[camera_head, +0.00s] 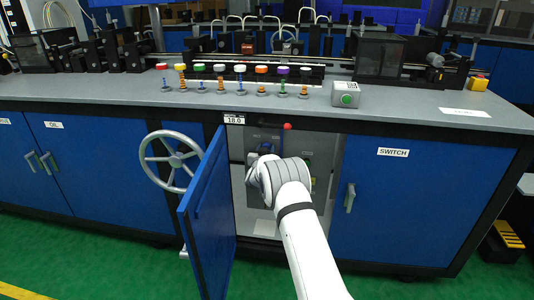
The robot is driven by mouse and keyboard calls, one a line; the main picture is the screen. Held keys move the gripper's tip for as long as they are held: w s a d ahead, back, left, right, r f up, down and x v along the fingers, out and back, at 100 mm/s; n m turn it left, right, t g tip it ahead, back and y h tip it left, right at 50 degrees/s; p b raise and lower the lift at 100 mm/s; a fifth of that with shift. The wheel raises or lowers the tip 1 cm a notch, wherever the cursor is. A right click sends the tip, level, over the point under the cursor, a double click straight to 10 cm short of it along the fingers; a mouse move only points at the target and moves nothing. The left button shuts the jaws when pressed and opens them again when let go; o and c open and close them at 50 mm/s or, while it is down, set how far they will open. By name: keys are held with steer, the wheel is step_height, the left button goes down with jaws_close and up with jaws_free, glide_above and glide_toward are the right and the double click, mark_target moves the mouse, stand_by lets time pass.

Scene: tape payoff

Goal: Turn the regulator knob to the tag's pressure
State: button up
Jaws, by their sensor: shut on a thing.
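A white tag (234,120) on the bench's front edge, above the open cabinet, reads what looks like 18.0. My white arm reaches into the open cabinet (240,205). My gripper (262,151) is at the upper left of the opening, mostly hidden behind my grey-banded wrist. It is shut on the regulator knob, of which little can be made out behind the wrist. No pressure reading on the regulator can be read from this view.
The blue cabinet door (206,215) stands open just left of my arm. A grey handwheel (170,161) is beyond it. A red ball (287,126) sits at the opening's top edge. A closed SWITCH door (390,210) is on the right. Several coloured knobs (240,69) line the bench top.

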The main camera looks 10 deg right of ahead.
steer(key=shift+d+f+m+b, duration=0.1)
steer(key=shift+f+m+b, duration=0.05)
steer(key=shift+m+b, duration=1.45)
steer(key=shift+m, duration=0.3)
steer(key=o, duration=1)
steer(key=shift+s, duration=0.1)
steer(key=shift+r, duration=0.2)
steer(key=shift+p+v, duration=1.25)
steer(key=shift+v, duration=2.65)
steer(key=shift+f, duration=0.1)
